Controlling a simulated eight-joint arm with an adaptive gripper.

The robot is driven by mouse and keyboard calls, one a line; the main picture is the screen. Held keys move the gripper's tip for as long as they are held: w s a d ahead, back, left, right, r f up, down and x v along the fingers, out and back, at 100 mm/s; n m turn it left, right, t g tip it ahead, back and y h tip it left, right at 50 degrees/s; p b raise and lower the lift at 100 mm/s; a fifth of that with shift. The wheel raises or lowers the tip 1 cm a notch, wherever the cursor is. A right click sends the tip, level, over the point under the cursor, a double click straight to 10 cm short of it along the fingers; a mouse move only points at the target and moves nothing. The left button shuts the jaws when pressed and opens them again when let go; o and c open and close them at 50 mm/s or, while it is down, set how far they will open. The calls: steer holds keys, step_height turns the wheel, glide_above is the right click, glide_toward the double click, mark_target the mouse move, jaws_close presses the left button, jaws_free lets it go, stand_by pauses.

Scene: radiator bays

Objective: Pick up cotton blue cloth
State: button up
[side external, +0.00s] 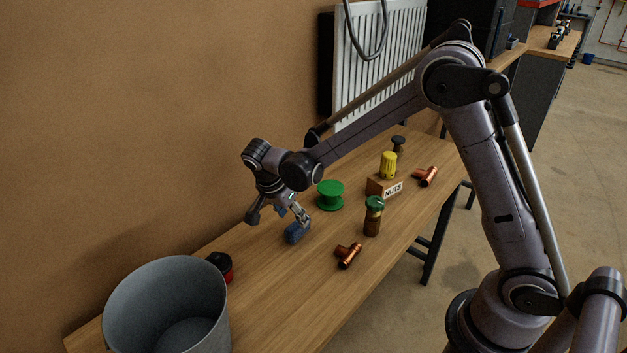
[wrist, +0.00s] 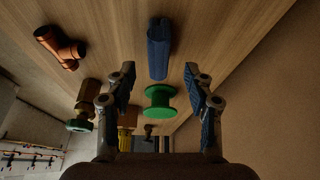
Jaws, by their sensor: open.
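The blue cloth (side external: 297,233) is a small rolled bundle on the wooden table. In the wrist view the blue cloth (wrist: 158,48) lies lengthwise at the upper middle, in line with the gap between my fingers. My gripper (side external: 293,213) is just above the cloth in the side view, pointing down at it. In the wrist view my gripper (wrist: 159,75) is open, one finger on each side, with nothing held. I cannot tell whether a fingertip touches the cloth.
A green spool (side external: 330,195) stands behind the cloth. A grey bucket (side external: 167,310) and a red-black item (side external: 221,266) are at left. The wall is close behind.

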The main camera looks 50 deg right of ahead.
mark_target(297, 223)
steer(key=shift+x, duration=2.9)
steer(key=shift+s, duration=0.1)
jaws_close()
